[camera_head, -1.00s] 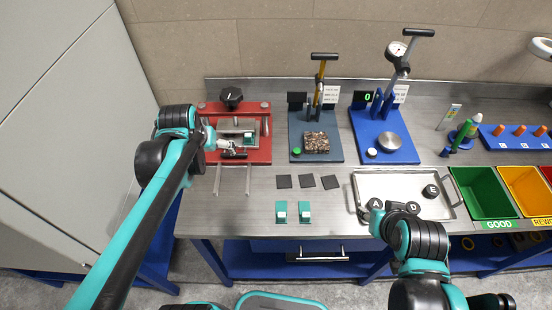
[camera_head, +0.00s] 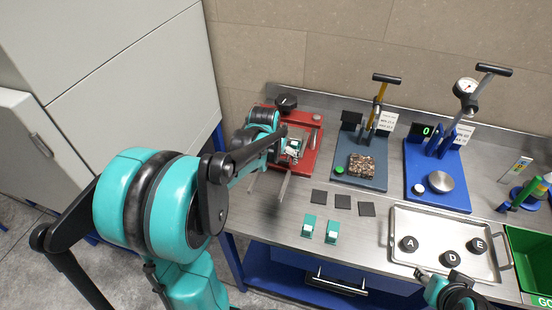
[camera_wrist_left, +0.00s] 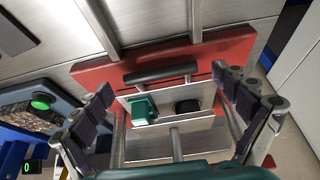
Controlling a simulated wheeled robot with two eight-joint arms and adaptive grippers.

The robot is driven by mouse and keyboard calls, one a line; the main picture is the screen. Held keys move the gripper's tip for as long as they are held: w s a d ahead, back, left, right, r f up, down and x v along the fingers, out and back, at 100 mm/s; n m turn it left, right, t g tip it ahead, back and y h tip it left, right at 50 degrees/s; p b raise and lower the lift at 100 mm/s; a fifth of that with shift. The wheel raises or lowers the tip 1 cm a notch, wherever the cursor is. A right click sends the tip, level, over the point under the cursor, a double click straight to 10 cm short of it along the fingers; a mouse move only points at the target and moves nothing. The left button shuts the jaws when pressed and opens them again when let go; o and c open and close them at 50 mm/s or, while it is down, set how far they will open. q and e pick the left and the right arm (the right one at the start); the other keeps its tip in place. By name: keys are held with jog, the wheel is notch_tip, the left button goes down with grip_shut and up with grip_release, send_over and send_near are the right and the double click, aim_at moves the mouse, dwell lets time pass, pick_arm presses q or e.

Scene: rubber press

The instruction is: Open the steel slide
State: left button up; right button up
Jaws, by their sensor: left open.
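The steel slide (camera_wrist_left: 202,96) lies in the red press (camera_wrist_left: 228,50), with a black handle bar (camera_wrist_left: 160,73) across its end. In the head view, my left arm partly hides the red press (camera_head: 309,146). My right gripper (camera_head: 421,273) is at the bottom edge by the tray; its jaws are unclear.
Two steel rails (camera_head: 284,187) stick out in front of the press. A grey-blue fixture (camera_head: 350,178) and a blue fixture (camera_head: 455,200) stand to its right. Black squares (camera_head: 343,201), teal pieces (camera_head: 308,226) and a tray (camera_head: 398,254) with lettered black pucks lie on the bench.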

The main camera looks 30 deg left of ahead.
pick_arm(q)
jog(key=c, duration=1.7)
jog(key=s+d+p, duration=0.1)
jog(key=s, duration=0.3)
jog(key=s+d+p, duration=0.1)
jog(key=s, duration=0.3)
jog(key=s+d+p, duration=0.1)
jog(key=s, duration=0.3)
jog(key=shift+s+r, duration=0.15)
jog(key=shift+s, duration=0.25)
jog(key=shift+s+d+p, duration=0.1)
jog(key=shift+s+p, duration=0.2)
jog(key=shift+s, duration=0.05)
jog(key=o, duration=1.7)
